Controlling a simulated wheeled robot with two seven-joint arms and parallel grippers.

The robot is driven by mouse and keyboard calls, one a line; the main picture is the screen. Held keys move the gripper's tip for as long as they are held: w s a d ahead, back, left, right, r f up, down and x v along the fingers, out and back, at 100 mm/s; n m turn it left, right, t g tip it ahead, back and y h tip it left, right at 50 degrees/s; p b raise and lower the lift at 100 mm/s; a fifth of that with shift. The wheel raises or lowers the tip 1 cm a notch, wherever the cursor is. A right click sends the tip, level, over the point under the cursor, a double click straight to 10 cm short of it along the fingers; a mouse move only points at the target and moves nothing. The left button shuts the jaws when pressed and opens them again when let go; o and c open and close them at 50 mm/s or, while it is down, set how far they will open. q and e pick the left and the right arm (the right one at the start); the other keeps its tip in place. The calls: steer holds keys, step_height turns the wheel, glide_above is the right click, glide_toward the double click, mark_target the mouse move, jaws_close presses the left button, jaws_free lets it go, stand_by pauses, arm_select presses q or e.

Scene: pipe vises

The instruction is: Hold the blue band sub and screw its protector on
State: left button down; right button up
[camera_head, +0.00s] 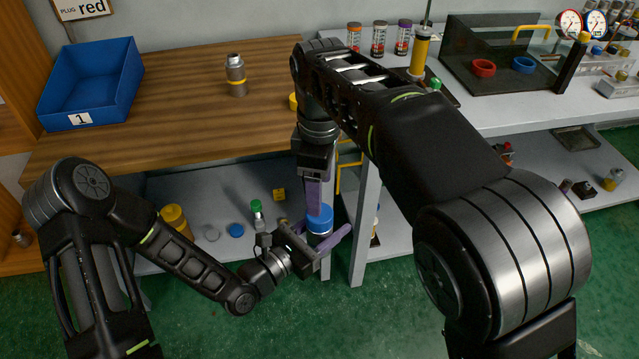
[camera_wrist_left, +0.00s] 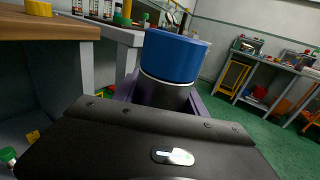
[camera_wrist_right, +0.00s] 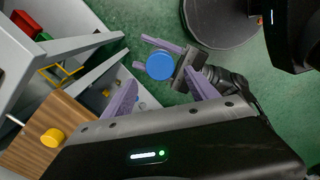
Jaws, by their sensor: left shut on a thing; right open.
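My left gripper (camera_head: 322,243) is shut on the blue band sub (camera_wrist_left: 162,95), a dark upright body with a pale ring near its top. A wide blue cap (camera_head: 320,220), which looks like the protector, sits on top of the sub; it also shows in the left wrist view (camera_wrist_left: 175,56). How tightly it is seated cannot be told. My right gripper (camera_wrist_right: 160,92) is open, pointing down from above; in the right wrist view the blue cap (camera_wrist_right: 160,66) shows between its finger directions, apart from them. The head view shows its purple finger close by the cap.
A table leg (camera_head: 364,235) stands right of the grippers.

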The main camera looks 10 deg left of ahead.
mark_target(319, 234)
steer(key=shift+n, duration=0.3)
steer(key=shift+f, duration=0.1)
steer(key=shift+f, duration=3.9)
